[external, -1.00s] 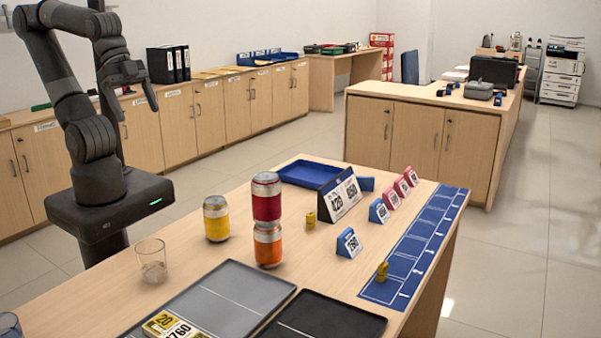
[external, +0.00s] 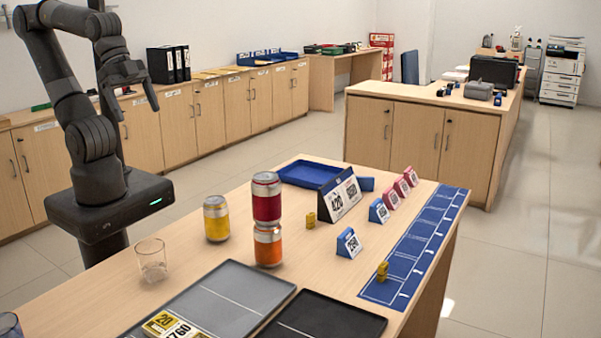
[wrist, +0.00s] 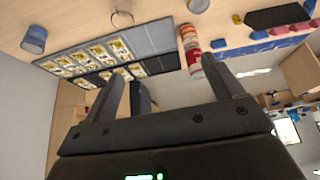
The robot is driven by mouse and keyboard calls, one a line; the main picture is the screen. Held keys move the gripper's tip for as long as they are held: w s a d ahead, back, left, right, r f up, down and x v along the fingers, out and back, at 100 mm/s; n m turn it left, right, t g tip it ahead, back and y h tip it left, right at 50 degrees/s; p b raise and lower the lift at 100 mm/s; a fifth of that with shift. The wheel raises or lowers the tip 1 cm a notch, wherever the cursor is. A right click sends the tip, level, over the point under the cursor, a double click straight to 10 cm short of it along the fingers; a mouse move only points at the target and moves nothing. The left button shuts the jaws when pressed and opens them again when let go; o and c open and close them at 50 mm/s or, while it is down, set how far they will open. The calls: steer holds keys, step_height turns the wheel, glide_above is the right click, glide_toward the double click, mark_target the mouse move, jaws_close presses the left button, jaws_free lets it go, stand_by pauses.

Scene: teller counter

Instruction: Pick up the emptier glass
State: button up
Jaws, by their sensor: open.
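A clear glass (external: 151,262) stands upright on the near counter, left of the cans. It looks mostly empty, with something faint near its bottom. A second, bluish glass (external: 10,326) is cut off at the lower left edge. In the wrist view the clear glass (wrist: 121,18) is at the top and the bluish glass (wrist: 34,40) at the upper left; its fill level is hard to tell. My gripper (external: 133,105) is open and empty, raised behind the counter, apart from both glasses. Its two fingers also show in the wrist view (wrist: 163,72).
A yellow can (external: 216,219) and a red can (external: 266,197) stacked on an orange can (external: 268,246) stand right of the clear glass. A grey tray (external: 240,290) and a black tray (external: 335,320) lie in front. Number signs and a blue tray (external: 310,175) are farther back.

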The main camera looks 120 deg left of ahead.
steer(key=shift+w, duration=0.1)
steer(key=n+g, duration=0.4)
steer(key=n, duration=0.3)
glide_toward(153, 261)
steer(key=s+f, duration=0.1)
steer(key=s, duration=0.1)
steer(key=shift+y, duration=0.4)
step_height(153, 261, down, 6)
steer(key=shift+w+a+r, duration=0.1)
steer(key=shift+a+r, duration=0.05)
steer(key=f, duration=0.1)
steer(key=a+f, duration=0.1)
steer(key=f, duration=0.2)
steer(key=shift+w+a, duration=0.2)
steer(key=shift+w, duration=0.1)
steer(key=shift+w+f, duration=0.1)
steer(key=shift+f, duration=0.5)
steer(key=shift+c, duration=0.6)
steer(key=c, duration=1.1)
